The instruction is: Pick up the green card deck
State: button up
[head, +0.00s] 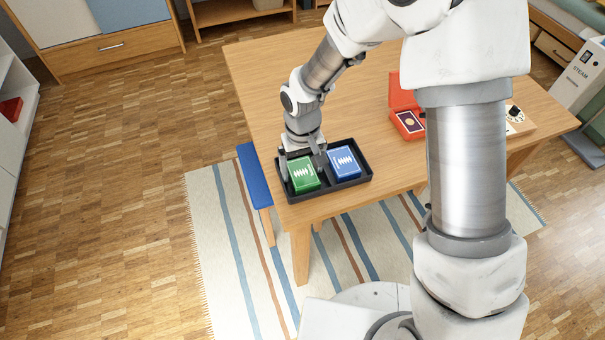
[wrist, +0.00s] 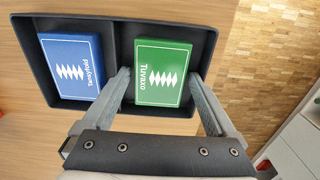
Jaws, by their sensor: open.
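The green card deck (head: 303,175) lies flat in the left compartment of a black two-part tray (head: 334,188) on the table. A blue card deck (head: 344,162) lies in the right compartment. My gripper (head: 303,163) is over the tray at the green deck, pointing down. In the wrist view the fingers (wrist: 160,86) are spread apart, one on each side of the near part of the green deck (wrist: 162,73). One finger is over the side of the divider, the other by the tray's outer wall. Whether they touch the deck cannot be told.
The tray sits near the corner of the wooden table (head: 268,90). An open red box (head: 407,122) with a card stands farther right, partly behind my arm. A blue stool (head: 255,178) is beside the table's left edge. The table's far left is clear.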

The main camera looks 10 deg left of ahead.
jog(key=c, duration=1.2)
jog(key=shift+r, duration=0.15)
